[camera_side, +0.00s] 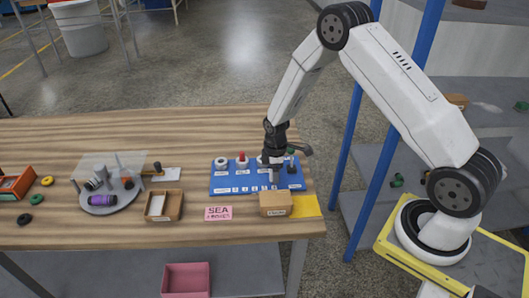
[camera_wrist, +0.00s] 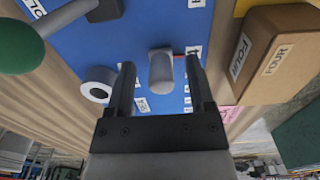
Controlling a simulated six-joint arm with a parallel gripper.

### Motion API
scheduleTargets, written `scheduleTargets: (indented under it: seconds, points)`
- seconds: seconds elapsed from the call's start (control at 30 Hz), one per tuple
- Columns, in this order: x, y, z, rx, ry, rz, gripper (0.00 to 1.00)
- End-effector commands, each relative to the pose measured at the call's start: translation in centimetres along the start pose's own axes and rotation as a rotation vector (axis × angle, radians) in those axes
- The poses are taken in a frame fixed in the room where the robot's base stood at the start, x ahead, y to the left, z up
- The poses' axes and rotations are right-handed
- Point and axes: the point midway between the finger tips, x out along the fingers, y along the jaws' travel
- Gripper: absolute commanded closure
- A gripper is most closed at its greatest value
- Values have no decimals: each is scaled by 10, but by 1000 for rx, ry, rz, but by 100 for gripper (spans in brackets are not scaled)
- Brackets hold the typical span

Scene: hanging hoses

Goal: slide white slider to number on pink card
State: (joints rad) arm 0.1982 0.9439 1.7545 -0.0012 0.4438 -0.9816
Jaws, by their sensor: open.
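The blue panel (camera_side: 235,187) lies on the wooden table with controls and white labels. The pink card (camera_side: 218,213) lies in front of it; its top line reads SEA, and the smaller line below is too small to read surely. A pink edge (camera_wrist: 230,114) also shows in the wrist view. My gripper (camera_side: 272,178) is over the right half of the panel, pointing down. In the wrist view my gripper (camera_wrist: 160,78) is open, with a pale knob (camera_wrist: 161,70), apparently the white slider, between its fingers. I see gaps on both sides of the knob. Its scale is partly hidden.
A cardboard box (camera_side: 276,204) labelled FOUR (camera_wrist: 285,58) stands at the panel's front right, close to my gripper. A green-balled lever (camera_wrist: 20,50) and a white ring (camera_wrist: 98,85) are nearby. A round tray (camera_side: 112,203) and open box (camera_side: 163,207) stand left.

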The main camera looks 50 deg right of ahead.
Motion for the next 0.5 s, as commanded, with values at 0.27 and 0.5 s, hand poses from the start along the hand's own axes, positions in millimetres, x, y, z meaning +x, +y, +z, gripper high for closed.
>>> scheduleTargets:
  seconds: [0.27,0.5]
  points:
    - [-7,0,-1,-1,1,2,31]
    - [-28,0,-1,0,1,1,31]
